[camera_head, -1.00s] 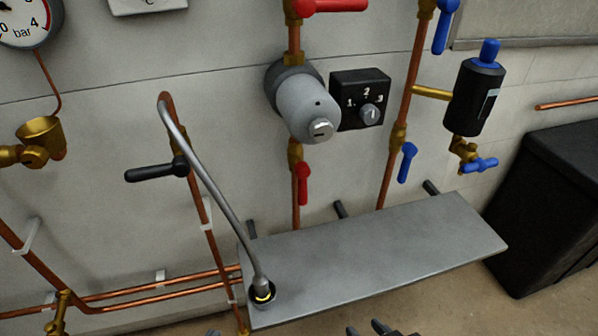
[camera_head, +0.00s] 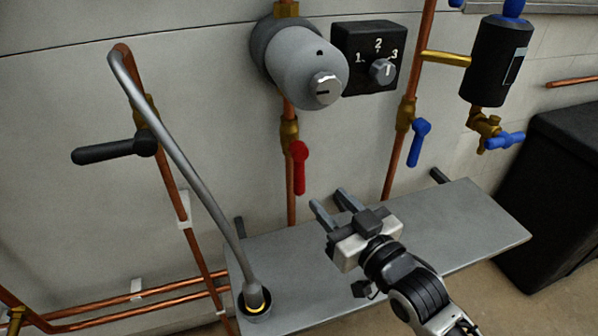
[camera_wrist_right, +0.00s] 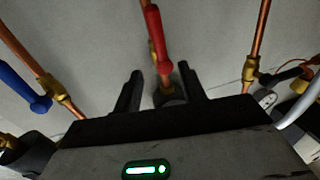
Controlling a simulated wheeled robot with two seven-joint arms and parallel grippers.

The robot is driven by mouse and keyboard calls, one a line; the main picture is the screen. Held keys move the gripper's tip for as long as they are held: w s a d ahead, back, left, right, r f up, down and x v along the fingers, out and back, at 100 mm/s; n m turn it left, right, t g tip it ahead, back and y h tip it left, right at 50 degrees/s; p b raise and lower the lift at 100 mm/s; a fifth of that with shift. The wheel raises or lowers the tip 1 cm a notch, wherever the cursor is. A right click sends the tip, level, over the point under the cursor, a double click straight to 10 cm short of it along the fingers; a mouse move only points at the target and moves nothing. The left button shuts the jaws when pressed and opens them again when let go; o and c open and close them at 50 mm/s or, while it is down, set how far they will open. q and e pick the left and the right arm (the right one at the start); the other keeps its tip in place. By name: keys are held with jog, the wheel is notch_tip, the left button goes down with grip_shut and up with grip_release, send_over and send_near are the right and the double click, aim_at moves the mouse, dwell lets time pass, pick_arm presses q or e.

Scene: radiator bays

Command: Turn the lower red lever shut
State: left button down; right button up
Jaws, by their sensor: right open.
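The lower red lever (camera_head: 300,170) hangs straight down alongside its vertical copper pipe, below a brass valve body (camera_head: 289,131). My right gripper (camera_head: 332,203) is open and empty over the grey shelf, its fingers pointing to the wall, below and right of the lever. In the right wrist view the red lever (camera_wrist_right: 158,42) shows beyond and between the two spread fingers (camera_wrist_right: 160,80), apart from them. My left gripper is not in view.
A grey round pump (camera_head: 300,65) and a black dial box (camera_head: 368,60) sit above the lever. A blue lever (camera_head: 420,142) is to its right. The grey shelf (camera_head: 450,225) lies below, with a bent grey tube (camera_head: 180,160) rising at its left end.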

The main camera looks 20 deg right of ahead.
aim_at(302, 172)
jog(key=b+x, duration=0.1)
jog(key=x, duration=0.9)
jog(key=shift+w, duration=0.15)
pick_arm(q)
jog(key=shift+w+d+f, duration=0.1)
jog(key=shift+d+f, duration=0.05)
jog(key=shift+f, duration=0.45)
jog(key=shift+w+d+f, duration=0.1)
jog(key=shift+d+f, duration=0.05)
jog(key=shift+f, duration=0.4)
pick_arm(e)
jog(key=shift+x, duration=0.75)
jog(key=shift+a, duration=0.1)
grip_shut()
